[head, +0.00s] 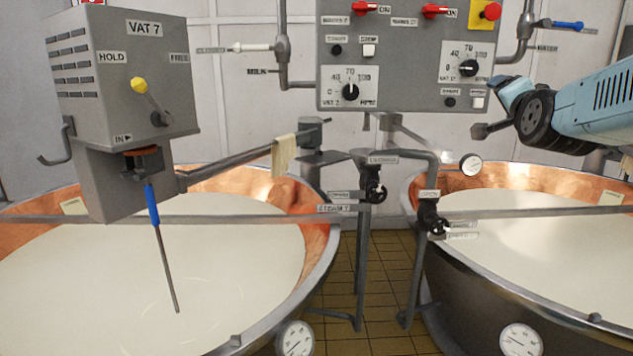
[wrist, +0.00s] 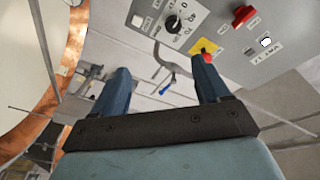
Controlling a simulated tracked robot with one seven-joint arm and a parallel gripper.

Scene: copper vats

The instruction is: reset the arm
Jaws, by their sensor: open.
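My arm (head: 596,105) enters from the right in the head view, pale blue, raised above the right vat and pointing left toward the control panel (head: 337,75). In the wrist view my gripper (wrist: 162,76) has its two dark blue fingers wide apart. Nothing is held between them. Through the gap I see a grey wall and a blue-handled fitting (wrist: 168,87). The panel, tilted in the wrist view, lies beyond the fingers. In the head view the gripper's fingertips are hard to make out.
Left vat (head: 322,262) and right vat (head: 440,252) are copper-lined and hold pale liquid. A grey VAT 7 box (head: 85,88) carries a blue-handled probe (head: 153,205). Pipes and valves (head: 375,190) stand between the vats. Tiled floor (head: 390,265) shows there.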

